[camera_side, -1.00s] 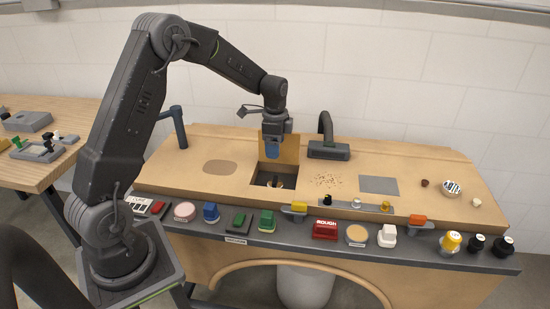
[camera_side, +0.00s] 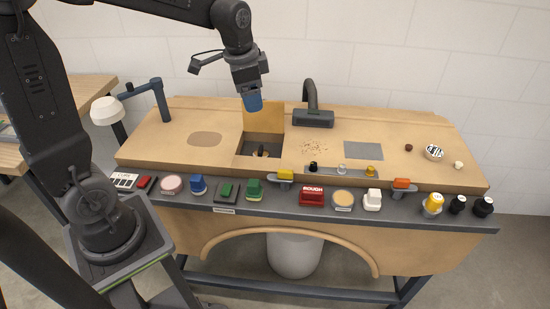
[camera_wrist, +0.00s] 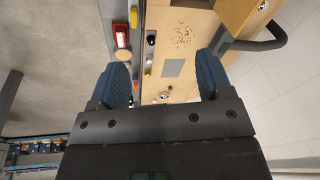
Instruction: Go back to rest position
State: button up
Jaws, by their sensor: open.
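My gripper (camera_side: 253,103) hangs above the back of the workbench (camera_side: 390,140), over the square opening (camera_side: 258,147) with its raised tan flap (camera_side: 262,118). Its blue fingers point down and it touches nothing that I can see. In the wrist view my gripper (camera_wrist: 163,80) has its two blue ridged fingers spread wide apart, with nothing between them but the bench far below. A small dark object sits inside the opening.
A dark curved post (camera_side: 310,95) stands right of the opening, and a blue post (camera_side: 160,100) with a white lamp-like head (camera_side: 106,110) stands left. Several colored blocks and knobs line the front ledge, including a red block (camera_side: 311,196).

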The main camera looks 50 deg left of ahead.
jog(key=s+d+r+n+t, duration=0.1)
jog(key=s+d, duration=0.3)
jog(key=s, duration=0.4)
jog(key=s+d+r+n+t, duration=0.2)
jog(key=s+d+n, duration=0.2)
jog(key=s, duration=0.5)
jog(key=shift+r, duration=0.15)
jog(key=shift+w, duration=0.1)
jog(key=shift+c, duration=0.4)
